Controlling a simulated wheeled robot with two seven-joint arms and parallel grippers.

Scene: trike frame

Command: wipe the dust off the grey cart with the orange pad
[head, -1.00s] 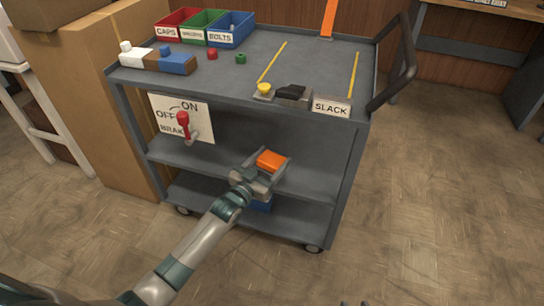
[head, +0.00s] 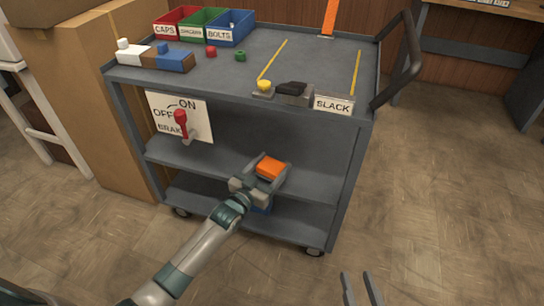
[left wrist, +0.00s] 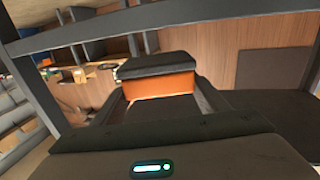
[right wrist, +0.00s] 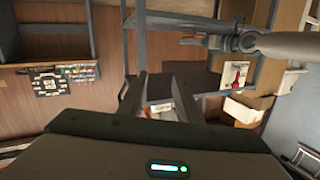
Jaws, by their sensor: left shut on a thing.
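The grey cart (head: 215,88) stands in the middle of the head view, with a top deck and two lower shelves. My left gripper (head: 268,173) is at the cart's open front, by the lower shelves. It is shut on the orange pad (head: 271,167). In the left wrist view the orange pad (left wrist: 160,86) sits between the fingers, with a dark block along it. My right gripper (head: 362,290) is open and empty, low in front of the cart over the floor. I cannot make out any distinct dust on the cart.
Red, green and blue bins (head: 231,28) stand at the deck's back left. A yellow knob (head: 264,85), a black-handled clamp (head: 292,89) and a SLACK label (head: 333,105) are at the front. A red brake lever (head: 181,122) sticks out in front.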

